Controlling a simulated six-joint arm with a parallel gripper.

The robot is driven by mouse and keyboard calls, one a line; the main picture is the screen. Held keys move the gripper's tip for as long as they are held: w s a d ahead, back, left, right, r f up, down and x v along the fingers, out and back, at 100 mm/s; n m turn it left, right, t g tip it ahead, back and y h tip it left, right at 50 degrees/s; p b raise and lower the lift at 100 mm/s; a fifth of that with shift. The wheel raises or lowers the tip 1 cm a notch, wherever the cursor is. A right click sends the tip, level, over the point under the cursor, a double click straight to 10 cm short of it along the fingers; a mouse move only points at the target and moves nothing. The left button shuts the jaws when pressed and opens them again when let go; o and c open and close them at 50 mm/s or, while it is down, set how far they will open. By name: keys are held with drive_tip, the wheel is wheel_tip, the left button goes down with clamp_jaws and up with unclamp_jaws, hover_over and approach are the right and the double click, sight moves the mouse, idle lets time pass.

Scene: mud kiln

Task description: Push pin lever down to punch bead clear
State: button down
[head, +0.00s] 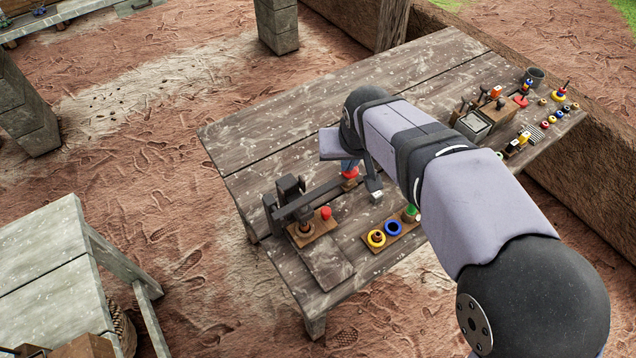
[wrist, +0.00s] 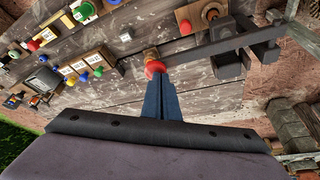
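The pin lever (head: 318,196) is a dark bar running from a dark upright post (head: 290,190) to a red knob (head: 349,173) at its right end. In the wrist view the bar (wrist: 213,47) and red knob (wrist: 155,68) also show. A brownish bead (head: 305,228) seems to sit on the wooden base (head: 318,233) under the lever; its hold on the pin is unclear. A red piece (head: 326,212) stands on the same base. My gripper (wrist: 160,80) has its blue fingers together, tips at the red knob. I cannot tell if they touch it.
Trays and coloured beads fill the table's far right. The table's back left is clear.

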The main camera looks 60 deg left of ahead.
sight(347, 175)
drive_tip(key=shift+d+f+b, duration=0.1)
drive_tip(key=shift+f+b, duration=1.4)
drive_tip(key=shift+f, duration=1.1)
drive_tip(key=shift+r, duration=0.15)
wheel_tip(347, 175, up, 14)
drive_tip(key=p, duration=1.1)
drive_tip(key=shift+p, duration=0.35)
